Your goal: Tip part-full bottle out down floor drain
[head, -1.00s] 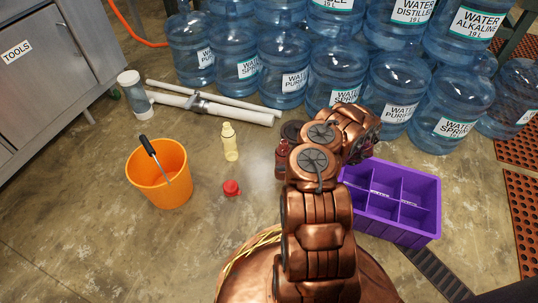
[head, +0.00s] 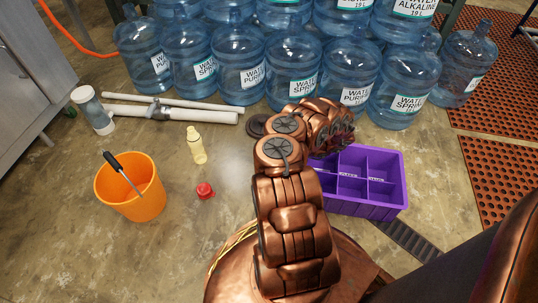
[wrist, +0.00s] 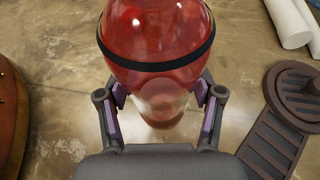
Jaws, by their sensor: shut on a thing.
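My gripper (wrist: 160,100) is shut on a red see-through bottle (wrist: 155,35) with a black band, in the wrist view. The bottle is deep red above the band and paler below, between the fingers. Its top end is out of frame, and I cannot tell its tilt. In the head view my arm hides most of the gripper; only a little dark red (head: 346,137) shows at its end. A slatted drain grate (wrist: 272,152) and a round dark cover (wrist: 302,88) lie on the floor to the right of the bottle in the wrist view.
An orange bucket (head: 130,198), yellow bottle (head: 196,146) and small red item (head: 205,190) stand left of my arm. A purple divided crate (head: 362,208) is at right. White pipes (head: 190,115) and large water jugs (head: 240,75) line the back. Front-left floor is clear.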

